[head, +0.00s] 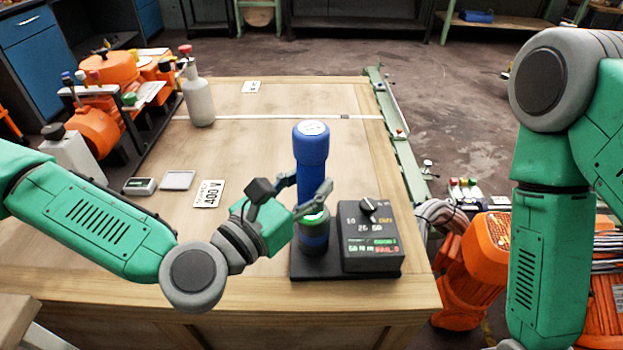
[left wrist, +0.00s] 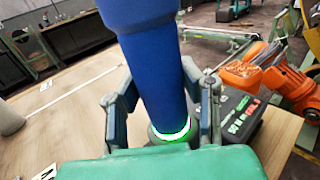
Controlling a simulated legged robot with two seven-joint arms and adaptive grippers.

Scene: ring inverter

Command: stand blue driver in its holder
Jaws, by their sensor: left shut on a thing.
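The blue driver (head: 311,155) stands upright on the near right part of the table. Its lower end is at the round holder (head: 314,236) with a glowing green ring, which sits on a dark base beside a control box (head: 370,235). My left gripper (head: 308,198) is shut on the blue driver low on its body, just above the green ring. The left wrist view shows the driver (left wrist: 155,75) between both fingers, with the green ring (left wrist: 172,132) around or right below its lower end. How deep the driver sits in the holder is hidden. My right gripper is out of view.
A white bottle (head: 198,98), an orange machine (head: 105,75) and a driver rack stand at the left. A green rail (head: 395,125) edges the table's right side. The table's middle is clear.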

